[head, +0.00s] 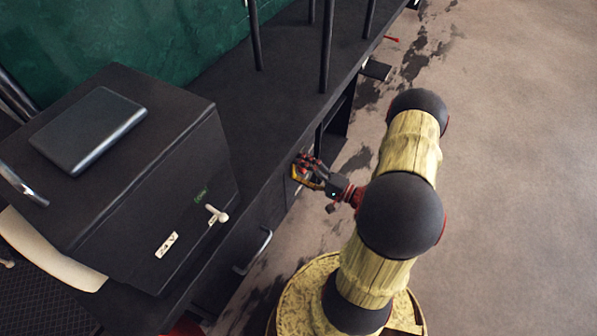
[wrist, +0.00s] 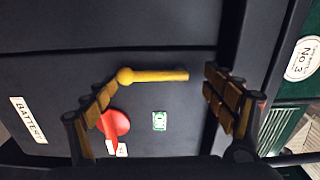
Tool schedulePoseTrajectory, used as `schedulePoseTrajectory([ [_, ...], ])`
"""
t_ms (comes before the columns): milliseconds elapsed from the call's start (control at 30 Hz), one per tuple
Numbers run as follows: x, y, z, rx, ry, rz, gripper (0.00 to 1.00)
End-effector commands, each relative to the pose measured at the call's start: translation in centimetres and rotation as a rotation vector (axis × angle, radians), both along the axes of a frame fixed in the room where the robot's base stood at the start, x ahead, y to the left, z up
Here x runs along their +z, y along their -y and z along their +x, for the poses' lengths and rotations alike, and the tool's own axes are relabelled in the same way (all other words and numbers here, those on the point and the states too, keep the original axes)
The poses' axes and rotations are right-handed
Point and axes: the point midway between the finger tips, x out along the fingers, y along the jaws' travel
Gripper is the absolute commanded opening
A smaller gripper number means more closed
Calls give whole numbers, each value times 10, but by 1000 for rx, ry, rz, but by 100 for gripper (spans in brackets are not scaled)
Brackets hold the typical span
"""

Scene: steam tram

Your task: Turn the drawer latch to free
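A yellow lever with a ball end (wrist: 158,76), which looks like the drawer latch, lies across the dark front panel in the wrist view. My gripper (wrist: 163,84) is open, with one finger on each side of the lever. The left finger is close to the ball end; I cannot tell whether it touches. The right finger is apart from the lever's other end. In the head view my gripper (head: 308,168) is at the cabinet front, and a bit of yellow (head: 303,180) shows beside it. The drawer handle (head: 253,251) is a metal bar on the front, lower left of my gripper.
A red knob (wrist: 116,122) is close to the left finger, near a green ON label (wrist: 159,121) and a BATTERY label (wrist: 28,120). A dark box (head: 125,180) with a white lever (head: 216,214) stands on the counter. Dark posts (head: 326,45) rise behind. Floor at right is clear.

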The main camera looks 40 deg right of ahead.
Motion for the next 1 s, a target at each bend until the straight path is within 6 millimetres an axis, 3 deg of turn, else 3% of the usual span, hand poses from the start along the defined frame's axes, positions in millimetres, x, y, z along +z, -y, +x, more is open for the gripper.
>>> schedulePoseTrajectory([
  [167, -1, -1, -1, -1, -2, 3, 90],
  [567, -4, -2, -5, -1, -8, 10, 90],
  [767, -4, 6, -25, -4, -9, 10, 90],
  [1000, -4, 21, -63, -5, -8, 9, 90],
])
